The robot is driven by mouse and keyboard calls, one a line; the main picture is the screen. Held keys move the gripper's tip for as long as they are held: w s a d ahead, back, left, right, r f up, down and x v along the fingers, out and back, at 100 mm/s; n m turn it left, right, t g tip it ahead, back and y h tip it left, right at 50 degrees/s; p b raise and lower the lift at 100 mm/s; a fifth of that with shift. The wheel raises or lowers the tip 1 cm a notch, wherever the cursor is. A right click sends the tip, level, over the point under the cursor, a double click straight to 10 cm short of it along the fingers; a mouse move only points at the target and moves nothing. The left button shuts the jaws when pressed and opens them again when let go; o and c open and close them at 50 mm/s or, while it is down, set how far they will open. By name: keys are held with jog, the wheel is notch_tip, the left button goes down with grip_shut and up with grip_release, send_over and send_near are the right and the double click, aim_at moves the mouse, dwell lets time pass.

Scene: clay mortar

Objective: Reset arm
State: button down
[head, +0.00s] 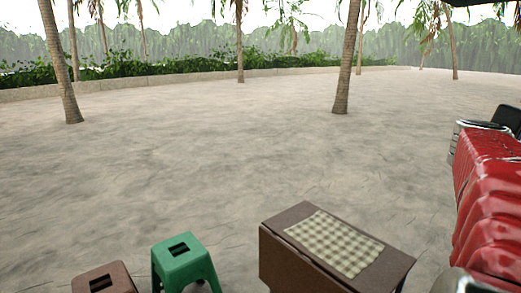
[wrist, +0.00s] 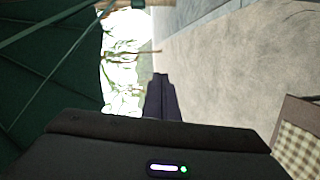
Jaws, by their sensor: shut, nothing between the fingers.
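My gripper (wrist: 160,90) shows in the wrist view as dark fingers close together, shut and empty. It points out over open ground, and the picture looks turned on its side. Nothing touches the fingers. No part of my arm or gripper shows in the head view.
In the head view, a brown table (head: 285,262) with a checkered cloth (head: 334,243) stands near the bottom. Left of it are a green stool (head: 181,262) and a brown stool (head: 122,284). A red ribbed object (head: 490,205) is at right. A dark green canopy (wrist: 50,65) fills the wrist view's left.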

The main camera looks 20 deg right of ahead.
jog(key=w+a+f+m+t+y, duration=0.1)
jog(key=w+a+f+y, duration=0.1)
jog(key=w+a+f, duration=0.45)
jog(key=w+a+f+t+y, duration=0.1)
jog(key=a+f+t+y, duration=0.15)
jog(key=a, duration=0.75)
jog(key=w+a+f+m+t+y, duration=0.1)
jog(key=w+a+f+y, duration=0.1)
jog(key=w+a+f, duration=0.45)
jog(key=s+a+f+y, duration=0.3)
jog(key=a+f, duration=0.2)
jog(key=a, duration=0.6)
jog(key=s+a+f+n+g+y, duration=0.1)
jog(key=s+a+f+y, duration=0.2)
jog(key=a, duration=0.9)
jog(key=s+a+f+n+y, duration=0.1)
jog(key=s+a+f+y, duration=0.3)
jog(key=a+f, duration=0.4)
jog(key=a, duration=0.3)
jog(key=shift+a, duration=0.35)
